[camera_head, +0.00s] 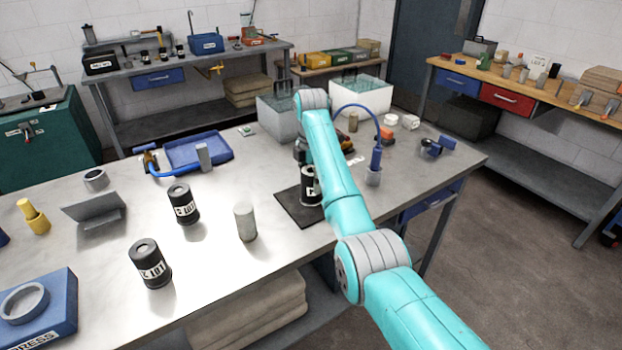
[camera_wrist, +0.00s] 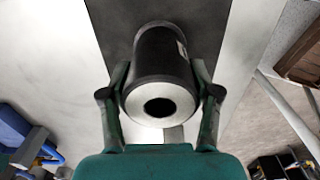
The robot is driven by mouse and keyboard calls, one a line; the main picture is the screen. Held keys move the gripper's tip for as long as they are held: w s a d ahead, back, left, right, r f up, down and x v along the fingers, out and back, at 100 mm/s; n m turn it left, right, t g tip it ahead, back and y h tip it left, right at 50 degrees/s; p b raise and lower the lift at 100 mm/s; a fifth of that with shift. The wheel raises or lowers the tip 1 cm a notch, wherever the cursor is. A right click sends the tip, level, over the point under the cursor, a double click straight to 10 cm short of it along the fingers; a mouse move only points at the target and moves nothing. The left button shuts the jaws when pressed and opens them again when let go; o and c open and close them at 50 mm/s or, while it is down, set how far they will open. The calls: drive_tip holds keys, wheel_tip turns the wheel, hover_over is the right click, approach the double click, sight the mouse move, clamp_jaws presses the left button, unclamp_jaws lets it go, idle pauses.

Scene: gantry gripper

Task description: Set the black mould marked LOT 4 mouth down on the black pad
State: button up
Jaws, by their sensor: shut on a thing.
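A black cylindrical mould (camera_head: 310,187) with a white label is held over the black pad (camera_head: 284,204), partly hidden by my arm; its lettering is not readable. In the wrist view, my gripper (camera_wrist: 160,88) is shut on this black mould (camera_wrist: 163,55), one finger on each side. The mould's end toward the wrist camera is a pale face with a round dark hole. Its far end points toward the dark pad (camera_wrist: 112,20). I cannot tell whether it touches the pad.
Two other black moulds with LOT labels stand left of the pad (camera_head: 183,204) (camera_head: 150,264). A pale grey cylinder (camera_head: 245,222) stands close to the pad's left side. A blue tray (camera_head: 198,152) and a hose nozzle (camera_head: 374,165) are farther back.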

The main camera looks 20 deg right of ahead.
drive_tip(key=shift+f, duration=0.15)
drive_tip(key=o, duration=1.2)
